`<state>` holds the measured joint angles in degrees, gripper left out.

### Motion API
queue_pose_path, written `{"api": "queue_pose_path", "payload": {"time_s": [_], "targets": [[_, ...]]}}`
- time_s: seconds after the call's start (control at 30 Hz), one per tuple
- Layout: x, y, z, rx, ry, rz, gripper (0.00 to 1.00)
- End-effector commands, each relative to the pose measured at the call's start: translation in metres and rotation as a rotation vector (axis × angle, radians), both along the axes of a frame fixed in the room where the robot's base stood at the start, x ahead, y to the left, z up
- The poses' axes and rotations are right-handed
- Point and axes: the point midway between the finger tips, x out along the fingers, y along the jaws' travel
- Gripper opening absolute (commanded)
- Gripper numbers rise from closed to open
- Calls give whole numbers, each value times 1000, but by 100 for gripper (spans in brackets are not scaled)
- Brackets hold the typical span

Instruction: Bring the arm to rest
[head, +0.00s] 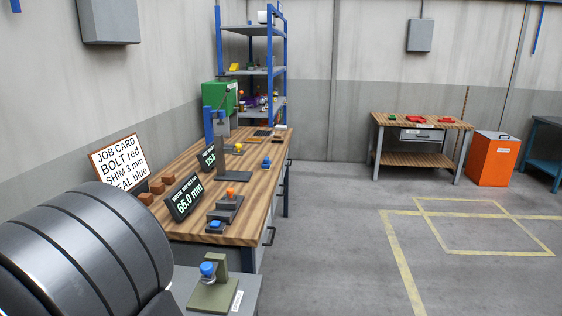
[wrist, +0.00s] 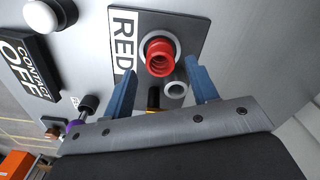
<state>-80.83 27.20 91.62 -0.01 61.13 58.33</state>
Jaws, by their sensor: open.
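My gripper (wrist: 162,65) shows in the wrist view as two blue fingers standing well apart, open, with nothing held between them. Beyond the fingertips is a red round threaded part (wrist: 160,57) on a dark plate, beside a white label reading RED (wrist: 123,45). I cannot tell how far the fingers are from it; no contact shows. A small grey ring (wrist: 176,89) lies just below it in the picture. My gripper cannot be made out in the head view.
A sign reading CONTACT OFF (wrist: 22,68) and a white domed knob (wrist: 45,15) are at the left of the wrist view. In the head view, a wooden workbench (head: 262,190) carries displays and small fixtures; an orange cabinet (head: 493,160) stands far right. The floor (head: 340,240) between is clear.

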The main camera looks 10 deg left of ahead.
Motion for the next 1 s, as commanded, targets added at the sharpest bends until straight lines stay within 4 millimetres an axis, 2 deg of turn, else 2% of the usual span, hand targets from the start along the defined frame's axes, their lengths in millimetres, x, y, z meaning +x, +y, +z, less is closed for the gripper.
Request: {"api": "queue_pose_path", "payload": {"time_s": [0.3, 0.4, 0.87, 0.9, 1.0], "targets": [[0, 0, -32, 0, 0, 0, 53], [0, 1, -6, 6, -1, 0, 53], [0, 0, 86, 4, -1, 0, 53], [0, -1, 71, -6, 1, 0, 53], [0, -1, 49, -7, 1, 0, 53]]}}
